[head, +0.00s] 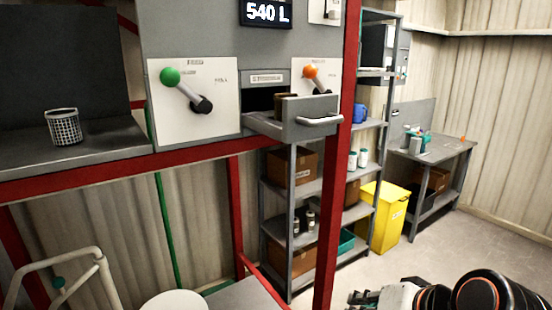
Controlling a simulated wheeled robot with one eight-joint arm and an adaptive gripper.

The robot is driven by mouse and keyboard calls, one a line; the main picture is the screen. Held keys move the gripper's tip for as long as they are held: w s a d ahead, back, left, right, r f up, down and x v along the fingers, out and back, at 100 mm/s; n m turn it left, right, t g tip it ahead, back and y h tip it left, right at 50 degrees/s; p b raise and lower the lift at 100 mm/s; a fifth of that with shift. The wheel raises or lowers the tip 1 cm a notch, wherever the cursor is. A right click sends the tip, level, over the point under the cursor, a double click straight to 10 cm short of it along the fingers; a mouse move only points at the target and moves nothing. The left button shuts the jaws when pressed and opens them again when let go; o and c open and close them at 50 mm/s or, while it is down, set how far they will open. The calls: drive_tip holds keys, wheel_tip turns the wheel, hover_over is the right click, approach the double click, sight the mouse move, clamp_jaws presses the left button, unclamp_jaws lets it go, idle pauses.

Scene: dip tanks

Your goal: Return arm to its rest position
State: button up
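My gripper (365,298) is low at the bottom right of the head view, partly cut off by the lower edge. It is apart from the cabinet, and I cannot tell whether its fingers are open or shut. My arm's black and white links with orange rings show beside it. The grey drawer (298,118) in the cabinet is pulled out, with something brown inside. A green-knobbed lever (187,90) and an orange-knobbed lever (320,80) sit on white panels either side of the drawer.
A yellow bin (386,215) and a grey workbench (437,150) stand behind. A mesh basket (64,128) sits on the left ledge. Floor at the right (475,240) is clear.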

drive_tip(key=s+d+f+n+h+b, duration=0.1)
drive_tip(key=d+f+n+h+b, duration=0.1)
drive_tip(key=f+b, duration=0.3)
drive_tip(key=s+d+f+n+h+b, duration=0.1)
drive_tip(key=d+f+n+b, duration=0.1)
drive_tip(key=f+b, duration=0.3)
wheel_tip(320, 180, down, 4)
drive_tip(key=shift+s+d+f+g+h, duration=0.1)
drive_tip(key=shift+s+d+g+h, duration=0.1)
drive_tip(key=shift+g+h, duration=0.15)
